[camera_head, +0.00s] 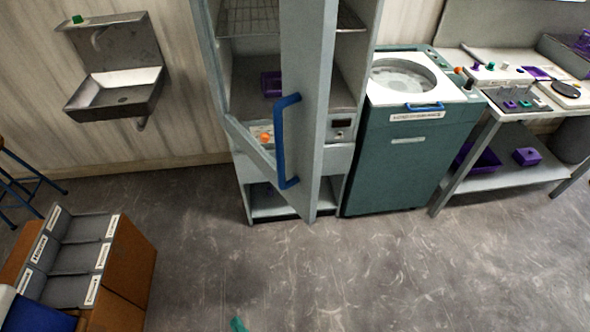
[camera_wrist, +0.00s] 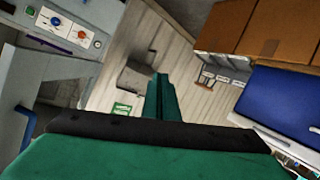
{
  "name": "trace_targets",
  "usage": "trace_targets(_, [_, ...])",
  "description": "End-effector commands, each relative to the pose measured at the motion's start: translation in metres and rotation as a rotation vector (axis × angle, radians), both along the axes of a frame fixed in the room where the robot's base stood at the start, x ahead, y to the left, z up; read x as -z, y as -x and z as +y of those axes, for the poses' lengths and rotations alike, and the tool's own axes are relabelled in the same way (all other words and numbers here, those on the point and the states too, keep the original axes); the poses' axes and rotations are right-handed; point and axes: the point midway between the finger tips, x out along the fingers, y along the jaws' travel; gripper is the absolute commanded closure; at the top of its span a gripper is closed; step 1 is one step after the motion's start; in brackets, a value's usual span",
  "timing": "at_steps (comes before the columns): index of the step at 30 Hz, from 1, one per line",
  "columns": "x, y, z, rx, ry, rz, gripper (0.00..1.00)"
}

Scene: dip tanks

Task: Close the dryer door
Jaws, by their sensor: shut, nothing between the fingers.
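The dryer (camera_head: 343,155) is a tall grey cabinet in the head view. Its door (camera_head: 308,110) stands open, swung out toward me. The door seems hinged on the left, with its free edge out in front of the cabinet. A blue vertical handle (camera_head: 289,140) is on this free side. In the wrist view my gripper (camera_wrist: 161,90) has green fingers, shut with nothing between them. A grey panel with a blue handle (camera_wrist: 25,128) lies left of it, apart from the fingers, and looks like the dryer door.
A teal machine (camera_head: 400,165) with a round top opening stands right of the dryer. Further right is a workbench (camera_head: 510,172). A steel sink (camera_head: 115,90) hangs on the left wall. A brown cabinet with grey trays (camera_head: 128,270) is at lower left. The middle floor is clear.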

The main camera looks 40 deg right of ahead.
Motion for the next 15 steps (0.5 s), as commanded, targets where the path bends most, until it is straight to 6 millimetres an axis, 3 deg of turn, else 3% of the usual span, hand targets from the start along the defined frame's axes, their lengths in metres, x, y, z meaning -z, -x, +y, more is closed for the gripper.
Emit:
trace_targets(1, [-0.002, -0.020, -0.006, 0.020, 0.036, -0.006, 1.00])
trace_targets(8, [-0.022, -0.090, -0.048, 0.197, 0.195, -0.016, 1.00])
trace_targets(15, [-0.082, -0.146, -0.094, 0.473, 0.297, -0.087, 1.00])
